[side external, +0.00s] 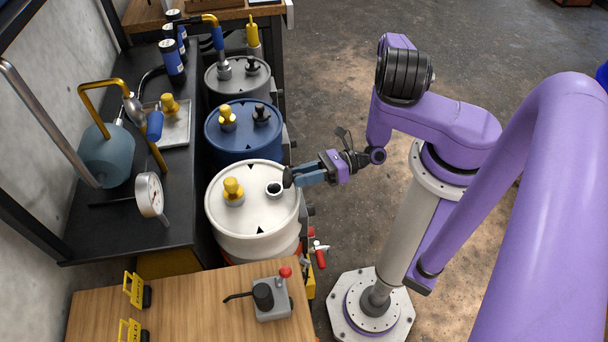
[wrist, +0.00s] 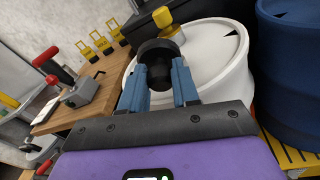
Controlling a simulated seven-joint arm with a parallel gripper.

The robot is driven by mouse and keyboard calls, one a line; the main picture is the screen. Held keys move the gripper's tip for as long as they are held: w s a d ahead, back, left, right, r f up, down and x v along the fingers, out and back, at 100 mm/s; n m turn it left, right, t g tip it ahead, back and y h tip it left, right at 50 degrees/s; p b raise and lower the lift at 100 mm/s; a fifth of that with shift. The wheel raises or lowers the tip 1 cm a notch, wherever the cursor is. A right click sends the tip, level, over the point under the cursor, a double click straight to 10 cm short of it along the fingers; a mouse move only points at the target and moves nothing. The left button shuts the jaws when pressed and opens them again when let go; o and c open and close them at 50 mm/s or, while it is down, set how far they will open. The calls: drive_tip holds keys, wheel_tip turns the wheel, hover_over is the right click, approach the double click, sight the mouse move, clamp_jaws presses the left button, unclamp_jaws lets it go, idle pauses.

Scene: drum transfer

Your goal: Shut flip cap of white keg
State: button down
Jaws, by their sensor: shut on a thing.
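The white keg (side external: 248,218) stands in front of the blue drum, with a yellow fitting (side external: 233,191) on its lid. A round neck (side external: 274,188) near its right edge shows open in the side view. My gripper (side external: 299,179) reaches in from the right, its blue fingers shut on a black flip cap (side external: 288,177) just right of the neck. The wrist view shows the dark round cap (wrist: 158,50) between the fingertips (wrist: 159,72), over the white keg (wrist: 220,60). The fingers partly hide the cap, and its hinge cannot be made out.
The blue drum (side external: 240,145) and a grey drum (side external: 232,90) stand in line behind. A black bench (side external: 178,205) with a gauge (side external: 150,194) runs along the left. A wooden table (side external: 190,310) with a joystick box (side external: 272,302) is in front. The floor to the right is open around my base.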

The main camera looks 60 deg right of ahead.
sight(291, 171)
drive_tip(key=g+h, duration=0.1)
drive_tip(key=r+h, duration=0.1)
drive_tip(key=g, duration=0.1)
drive_tip(key=shift+w+a+r+g+h, duration=0.3)
drive_tip(key=shift+w+a+r+h, duration=0.05)
drive_tip(key=shift+a+h, duration=0.05)
drive_tip(key=g+h, duration=0.1)
drive_tip(key=w+a+r+g+h, duration=0.1)
drive_tip(key=g+h, duration=0.1)
drive_tip(key=shift+w+a+r, duration=0.15)
drive_tip(key=shift+a, duration=0.05)
drive_tip(key=g+h, duration=0.1)
drive_tip(key=w+a+g+h, duration=0.1)
drive_tip(key=g+h, duration=0.1)
drive_tip(key=shift+w+a+r+m+h, duration=0.2)
drive_tip(key=shift+w+a+m+h, duration=0.1)
drive_tip(key=shift+m, duration=0.1)
drive_tip(key=shift+w+a+f+g+h, duration=0.1)
drive_tip(key=shift+w+a+g+h, duration=0.1)
drive_tip(key=shift+g+h, duration=0.3)
drive_tip(key=shift+w+a+f+g+h, duration=0.1)
drive_tip(key=shift+w+a+g+h, duration=0.05)
drive_tip(key=shift+g+h, duration=0.35)
drive_tip(key=shift+w+a+f+g+h, duration=0.1)
drive_tip(key=shift+w+a+g+h, duration=0.05)
drive_tip(key=shift+g+h, duration=0.35)
drive_tip(key=c, duration=0.8)
unclamp_jaws()
drive_tip(key=shift+t+y, duration=0.3)
